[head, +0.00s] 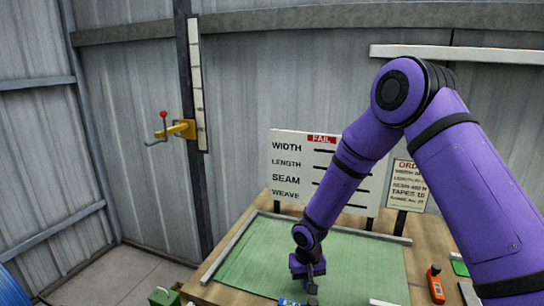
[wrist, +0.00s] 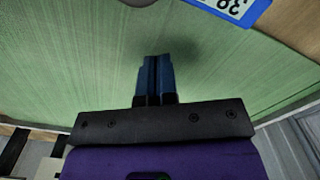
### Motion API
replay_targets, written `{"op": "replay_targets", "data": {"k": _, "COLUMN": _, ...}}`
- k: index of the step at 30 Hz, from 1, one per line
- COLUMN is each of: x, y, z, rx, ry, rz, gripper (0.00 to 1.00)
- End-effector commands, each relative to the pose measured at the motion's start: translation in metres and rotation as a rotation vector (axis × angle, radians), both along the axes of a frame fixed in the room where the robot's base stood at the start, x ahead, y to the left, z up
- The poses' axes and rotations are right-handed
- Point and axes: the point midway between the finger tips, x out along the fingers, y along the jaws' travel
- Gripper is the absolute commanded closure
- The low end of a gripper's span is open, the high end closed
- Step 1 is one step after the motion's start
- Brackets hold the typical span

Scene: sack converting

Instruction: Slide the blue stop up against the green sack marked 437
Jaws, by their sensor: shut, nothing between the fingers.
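A flat green sack (head: 255,255) lies on the table under my gripper; its cloth also fills much of the wrist view (wrist: 75,75). No 437 mark is readable on it. My gripper (head: 313,288) points down over the cloth, its two blue fingers shut together and empty in the wrist view (wrist: 156,62). A blue-edged card or plate with dark figures (wrist: 236,8) is cut off at the top of the wrist view. A small blue piece (head: 289,302) shows at the bottom edge of the head view. I cannot tell whether either is the blue stop.
A pale strip (head: 230,247) runs along the sack's left side. A white FAIL board (head: 290,165) and an order sign (head: 408,185) stand behind. An orange tool (head: 435,284) lies right, a green item (head: 163,297) left. A yellow bracket (head: 181,130) is on the wall.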

Motion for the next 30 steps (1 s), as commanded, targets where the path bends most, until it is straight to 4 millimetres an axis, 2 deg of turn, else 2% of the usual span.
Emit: {"op": "replay_targets", "data": {"k": 30, "x": 0.02, "y": -0.008, "z": 0.0, "rx": 0.0, "ry": 0.001, "rz": -0.001, "gripper": 1.0}}
